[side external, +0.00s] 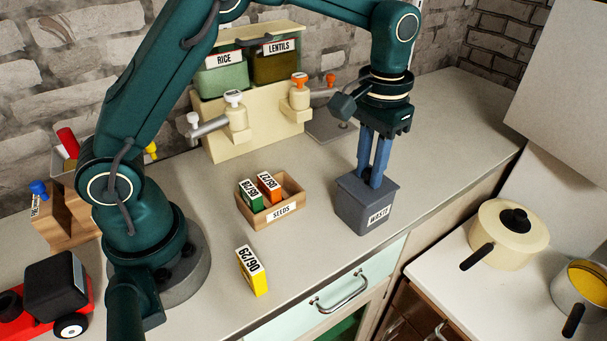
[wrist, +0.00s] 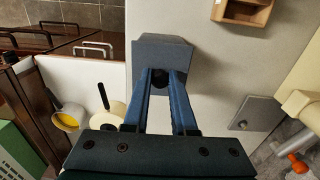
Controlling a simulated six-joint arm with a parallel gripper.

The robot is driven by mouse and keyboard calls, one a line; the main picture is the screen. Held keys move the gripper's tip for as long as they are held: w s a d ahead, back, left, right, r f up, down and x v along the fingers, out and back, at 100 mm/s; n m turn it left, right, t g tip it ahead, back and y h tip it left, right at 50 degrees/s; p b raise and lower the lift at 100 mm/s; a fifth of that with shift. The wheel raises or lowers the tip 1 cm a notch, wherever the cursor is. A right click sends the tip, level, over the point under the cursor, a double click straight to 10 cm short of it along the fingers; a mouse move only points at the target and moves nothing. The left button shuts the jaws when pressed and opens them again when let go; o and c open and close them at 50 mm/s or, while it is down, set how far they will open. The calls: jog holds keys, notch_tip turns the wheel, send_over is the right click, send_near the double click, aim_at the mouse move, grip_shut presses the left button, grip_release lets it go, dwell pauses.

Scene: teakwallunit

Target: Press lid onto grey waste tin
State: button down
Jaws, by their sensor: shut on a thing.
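The grey waste tin (side external: 364,213) stands upright on the worktop near its front edge, with a "WASTE" label on its front. Its grey lid (side external: 350,185) sits on top of the tin; I cannot tell whether it is fully seated. My gripper (side external: 375,182) points straight down over the lid, its blue fingers shut on the dark knob at the lid's middle. In the wrist view the lid (wrist: 163,52) is seen from above, with the dark knob (wrist: 160,78) between the fingertips of my gripper (wrist: 161,84). The fingers hide part of the knob.
A wooden seeds box (side external: 285,209) with two packets stands left of the tin. A yellow packet (side external: 251,270) is on the worktop in front. The rice and lentils dispenser (side external: 255,130) stands behind. A cream pot (side external: 507,235) is on the lower surface at right.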

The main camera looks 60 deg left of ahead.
jog(key=shift+c, duration=0.8)
grip_release()
jog(key=shift+r, duration=3.5)
jog(key=shift+c, duration=0.3)
grip_shut()
